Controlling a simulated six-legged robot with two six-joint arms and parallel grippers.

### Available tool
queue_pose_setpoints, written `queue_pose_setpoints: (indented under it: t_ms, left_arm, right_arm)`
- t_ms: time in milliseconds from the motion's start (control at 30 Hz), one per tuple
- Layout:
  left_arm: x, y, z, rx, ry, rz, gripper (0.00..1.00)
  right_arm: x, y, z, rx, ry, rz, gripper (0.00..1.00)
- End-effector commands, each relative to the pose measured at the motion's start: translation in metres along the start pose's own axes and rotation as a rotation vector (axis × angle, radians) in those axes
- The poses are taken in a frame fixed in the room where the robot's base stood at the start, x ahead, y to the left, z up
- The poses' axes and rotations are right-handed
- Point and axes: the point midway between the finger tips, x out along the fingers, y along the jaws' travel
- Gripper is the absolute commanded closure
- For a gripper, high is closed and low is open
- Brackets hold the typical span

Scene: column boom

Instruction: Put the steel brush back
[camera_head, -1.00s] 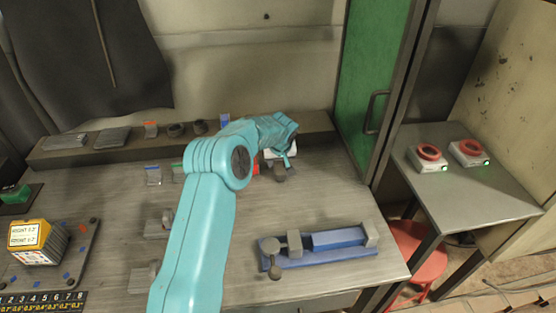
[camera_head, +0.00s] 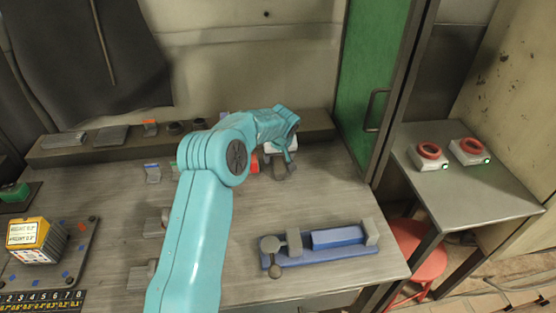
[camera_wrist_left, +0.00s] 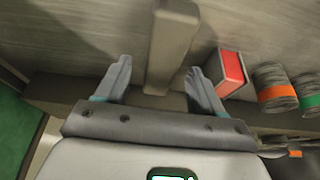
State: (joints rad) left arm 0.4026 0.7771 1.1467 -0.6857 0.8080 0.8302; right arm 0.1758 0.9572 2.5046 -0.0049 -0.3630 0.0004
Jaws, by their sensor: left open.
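My left gripper (camera_head: 283,172) is over the back of the workbench (camera_head: 330,200), near the raised back ledge, pointing down. In the left wrist view its two fingers (camera_wrist_left: 157,68) are apart, one on each side of a grey bar-shaped thing (camera_wrist_left: 173,45). The bar reaches in between the fingers, with gaps showing beside it. I cannot tell for sure whether this bar is the steel brush; no bristles show. In the head view a grey piece (camera_head: 270,193) shows just below the gripper, partly hidden by it. My right gripper does not show.
A blue vise-like fixture (camera_head: 325,248) stands at the bench's front right. A red-topped block (camera_wrist_left: 231,68) and an orange-banded roll (camera_wrist_left: 274,88) are close beside the fingers. A green door (camera_head: 372,80) stands at right, with two red-ringed devices on a side table (camera_head: 460,190).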

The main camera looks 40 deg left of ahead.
Motion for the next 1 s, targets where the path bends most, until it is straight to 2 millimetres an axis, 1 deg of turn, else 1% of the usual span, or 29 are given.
queue_pose_setpoints:
  t_ms: [33, 200, 300, 400, 500, 600, 1000]
  left_arm:
    - [-0.011, 0.001, 0.001, 0.000, 0.004, 0.004, 0.32]
    - [-0.052, 0.001, 0.000, -0.001, 0.004, 0.004, 0.32]
    - [-0.072, 0.000, 0.001, 0.000, 0.003, 0.002, 0.32]
    - [-0.086, 0.001, 0.000, 0.000, 0.002, 0.001, 0.32]
    - [-0.094, 0.001, 0.001, 0.001, 0.001, 0.001, 0.32]
    - [-0.097, 0.000, 0.000, 0.000, 0.000, 0.001, 0.32]
    - [-0.097, 0.000, 0.000, 0.000, 0.000, 0.000, 0.32]
  right_arm:
    - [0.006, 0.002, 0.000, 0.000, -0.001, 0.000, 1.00]
    - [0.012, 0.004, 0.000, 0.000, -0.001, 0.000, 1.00]
    - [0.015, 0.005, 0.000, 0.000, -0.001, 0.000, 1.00]
    - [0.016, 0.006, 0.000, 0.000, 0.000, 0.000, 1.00]
    - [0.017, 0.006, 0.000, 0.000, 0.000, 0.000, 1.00]
    - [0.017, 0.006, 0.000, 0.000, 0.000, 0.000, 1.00]
    - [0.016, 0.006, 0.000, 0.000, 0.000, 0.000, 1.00]
